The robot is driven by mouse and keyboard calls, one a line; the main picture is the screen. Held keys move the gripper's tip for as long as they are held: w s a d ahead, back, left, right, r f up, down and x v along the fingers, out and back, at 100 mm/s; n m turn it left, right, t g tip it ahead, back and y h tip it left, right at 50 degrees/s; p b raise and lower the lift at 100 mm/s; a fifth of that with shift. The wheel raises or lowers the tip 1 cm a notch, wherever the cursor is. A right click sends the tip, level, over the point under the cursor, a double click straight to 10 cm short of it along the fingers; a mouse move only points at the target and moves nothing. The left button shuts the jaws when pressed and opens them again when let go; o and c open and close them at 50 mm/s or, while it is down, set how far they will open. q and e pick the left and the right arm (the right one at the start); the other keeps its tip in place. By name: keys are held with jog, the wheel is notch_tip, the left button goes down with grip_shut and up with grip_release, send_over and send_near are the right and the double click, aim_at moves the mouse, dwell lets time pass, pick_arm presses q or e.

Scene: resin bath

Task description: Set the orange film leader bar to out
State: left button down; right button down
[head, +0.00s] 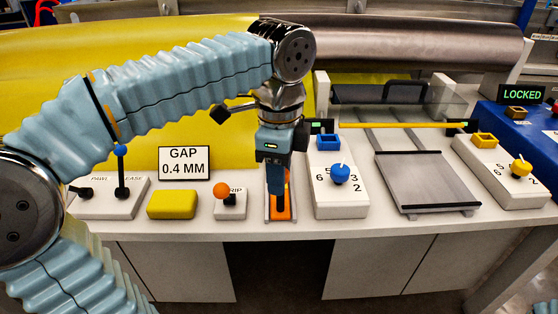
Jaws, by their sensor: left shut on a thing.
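The orange film leader bar (287,211) sits in a pale, narrow frame (268,216) on the white bench. Most of it is hidden behind my left gripper (277,207). My left gripper points straight down over it, with its fingers shut on the orange part. I cannot tell which end of its travel the bar is at, and I see no readable in or out marking. My right gripper is not in view.
Close on the left stand an orange-knobbed lever (222,191) and a yellow block (173,204). Close on the right is a numbered panel with a blue knob (340,174). A sign (184,163) reads GAP 0.4 MM. A grey tray (425,180) lies farther right.

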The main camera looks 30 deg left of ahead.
pick_arm(q)
jog(key=shift+s, duration=0.15)
jog(key=c, duration=0.8)
grip_release()
jog(key=shift+s, duration=0.1)
notch_tip(320, 180, up, 14)
jog(key=p, duration=0.3)
jog(key=shift+f, duration=0.1)
